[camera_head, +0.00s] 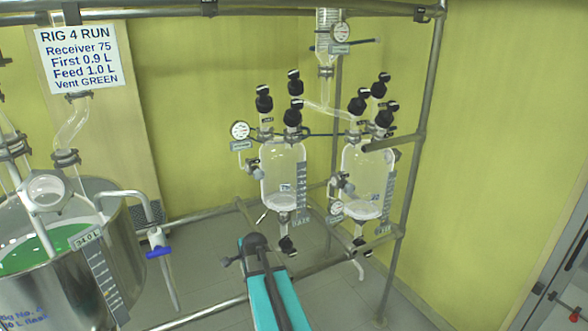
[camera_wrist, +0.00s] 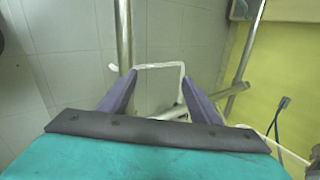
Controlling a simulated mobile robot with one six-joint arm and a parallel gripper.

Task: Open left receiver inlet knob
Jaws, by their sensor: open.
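The left receiver (camera_head: 284,178) is a clear glass vessel hanging in the rack at the centre of the head view. Several black knobs top its necks: one at the left (camera_head: 264,98), one at the back (camera_head: 295,82) and one at the front right (camera_head: 292,113). I cannot read which is the inlet. Another black knob (camera_head: 287,246) sits at its bottom outlet. My gripper (camera_wrist: 158,88) is open and empty in the wrist view, its two purple fingers apart. No knob shows between them. My turquoise arm reaches up below the receiver in the head view; the fingers cannot be made out there.
The right receiver (camera_head: 366,180) hangs close beside, with its own black knobs. A gauge (camera_head: 240,131) sits left of the left receiver. Metal rack pipes (camera_head: 409,170) surround both. A steel reactor (camera_head: 70,270) stands at left. A pale bent tube (camera_wrist: 160,66) lies beyond my fingers.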

